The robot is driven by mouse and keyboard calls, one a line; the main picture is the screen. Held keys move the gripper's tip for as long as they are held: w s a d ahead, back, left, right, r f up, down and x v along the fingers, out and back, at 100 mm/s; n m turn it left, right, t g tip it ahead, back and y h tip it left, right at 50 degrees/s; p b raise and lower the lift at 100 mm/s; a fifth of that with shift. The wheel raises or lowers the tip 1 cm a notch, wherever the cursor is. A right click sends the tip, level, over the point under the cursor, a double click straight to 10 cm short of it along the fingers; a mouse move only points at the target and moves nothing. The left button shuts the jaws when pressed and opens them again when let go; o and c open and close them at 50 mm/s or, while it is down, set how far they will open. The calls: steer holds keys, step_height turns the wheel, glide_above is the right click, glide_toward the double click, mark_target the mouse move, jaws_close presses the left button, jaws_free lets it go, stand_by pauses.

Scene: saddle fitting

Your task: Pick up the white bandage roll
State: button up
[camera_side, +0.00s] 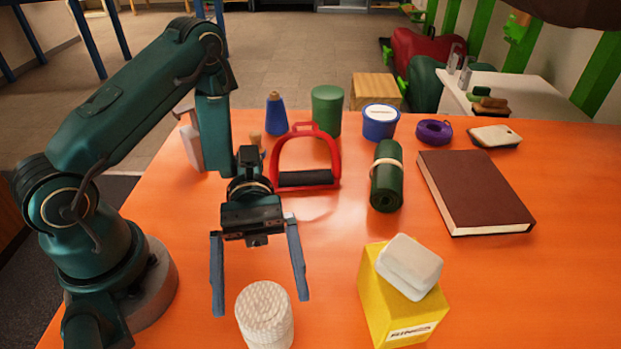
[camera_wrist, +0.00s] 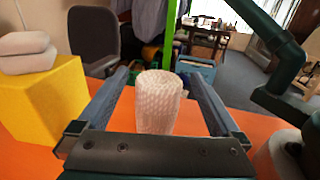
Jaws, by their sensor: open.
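The white bandage roll (camera_side: 265,316) stands upright on the orange table at the front, with a woven texture. It also shows in the wrist view (camera_wrist: 158,103), centred between the two fingers. My gripper (camera_side: 262,305) is open and empty. In the side view its two blue-grey fingers point down toward the near edge, with the roll just in front of and between their tips. In the wrist view my gripper (camera_wrist: 157,82) has a finger on each side of the roll, with gaps visible. I cannot tell whether the fingertips reach past the roll.
A yellow box (camera_side: 403,310) with a white soap-like block (camera_side: 409,265) on top stands right of the roll.

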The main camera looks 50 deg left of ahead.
mark_target(270, 347)
step_height(270, 347, down, 5)
steer(key=shift+x, duration=2.55)
steer(key=c, duration=1.3)
